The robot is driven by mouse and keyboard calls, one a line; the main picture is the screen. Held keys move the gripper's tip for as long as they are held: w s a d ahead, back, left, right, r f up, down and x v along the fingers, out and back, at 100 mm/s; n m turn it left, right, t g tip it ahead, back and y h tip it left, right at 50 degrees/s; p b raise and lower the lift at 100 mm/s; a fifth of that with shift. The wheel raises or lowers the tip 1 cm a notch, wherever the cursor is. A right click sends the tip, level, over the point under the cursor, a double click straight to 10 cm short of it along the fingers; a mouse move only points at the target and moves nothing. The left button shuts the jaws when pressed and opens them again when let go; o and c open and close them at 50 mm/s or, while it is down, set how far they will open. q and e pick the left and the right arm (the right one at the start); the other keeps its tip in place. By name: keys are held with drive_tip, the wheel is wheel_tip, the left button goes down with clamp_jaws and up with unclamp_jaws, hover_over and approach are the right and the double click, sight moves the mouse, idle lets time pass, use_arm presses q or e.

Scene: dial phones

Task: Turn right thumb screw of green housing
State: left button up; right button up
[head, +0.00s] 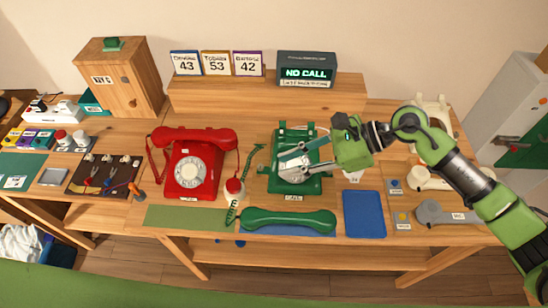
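The green housing (314,186) is the body of a green dial phone standing on the workbench, right of the red phone. Its pale dial (293,175) is partly covered by my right gripper. The thumb screws are too small or too hidden to make out. My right gripper (283,162) reaches in from the right over the housing. Its two grey fingers are spread apart, with the tips above the dial area and nothing seen between them. Whether they touch the housing I cannot tell. My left gripper is not in view.
The green handset (288,221) lies in front of the housing, with its coiled cord (236,205) at the left. A red phone (193,170) stands to the left. A blue mat (364,214) lies bare at the right. A display box (306,69) sits on the shelf behind.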

drive_tip(key=shift+s+a+r+m+t+y, duration=0.25)
drive_tip(key=shift+a+r+m+y, duration=0.35)
drive_tip(key=shift+a+r, duration=0.4)
drive_tip(key=shift+s+a+r+m+t+y, duration=0.2)
drive_tip(key=shift+a+r+m+y, duration=0.3)
drive_tip(key=shift+a+r+y, duration=0.35)
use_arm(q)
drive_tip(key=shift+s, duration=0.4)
use_arm(e)
drive_tip(key=shift+o, duration=1.4)
drive_tip(key=shift+r+h, duration=0.15)
drive_tip(key=shift+h, duration=0.1)
